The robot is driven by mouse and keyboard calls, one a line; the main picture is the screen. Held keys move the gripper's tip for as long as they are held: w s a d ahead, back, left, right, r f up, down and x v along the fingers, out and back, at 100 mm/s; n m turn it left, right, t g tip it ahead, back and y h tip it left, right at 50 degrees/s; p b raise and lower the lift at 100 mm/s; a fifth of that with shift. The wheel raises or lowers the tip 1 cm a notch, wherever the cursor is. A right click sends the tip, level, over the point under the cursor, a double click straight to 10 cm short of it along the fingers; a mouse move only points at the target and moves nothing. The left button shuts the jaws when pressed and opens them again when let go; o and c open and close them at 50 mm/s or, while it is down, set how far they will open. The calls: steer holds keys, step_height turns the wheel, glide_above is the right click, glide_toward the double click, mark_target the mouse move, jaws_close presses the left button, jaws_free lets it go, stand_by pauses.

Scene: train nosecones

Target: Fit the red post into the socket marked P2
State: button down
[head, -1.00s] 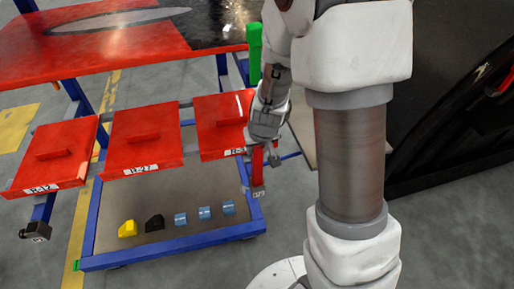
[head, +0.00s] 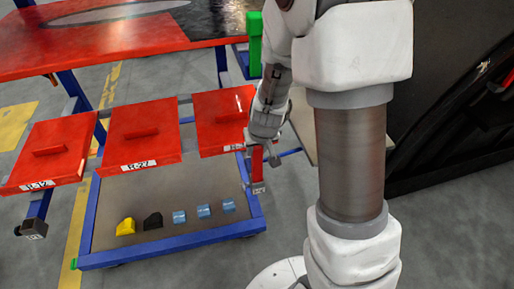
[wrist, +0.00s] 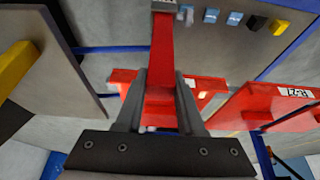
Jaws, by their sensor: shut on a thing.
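The red post (head: 257,166) is held upright in my gripper (head: 262,150) at the right front of the cart. In the wrist view the red post (wrist: 163,60) runs between the two dark fingers of my gripper (wrist: 160,80), which is shut on it. The post's far end meets a small grey socket (head: 258,188) with a white label, whose text is too small to read surely. I cannot tell how deep the post sits in it. A second dark labelled socket (head: 32,230) stands at the left front, empty.
Red panels (head: 140,133) with handles lie tilted above the blue-framed cart (head: 170,254). Yellow (head: 126,227), black (head: 153,221) and blue blocks (head: 204,211) rest on its lower shelf. A green upright part (head: 254,42) stands behind my arm. A large dark body (head: 440,120) is at the right.

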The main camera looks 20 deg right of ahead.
steer(key=shift+f+b, duration=0.4)
steer(key=shift+f, duration=0.1)
steer(key=shift+c, duration=2.2)
jaws_free()
steer(key=p+v, duration=1.1)
steer(key=v, duration=0.6)
steer(key=shift+r, duration=0.35)
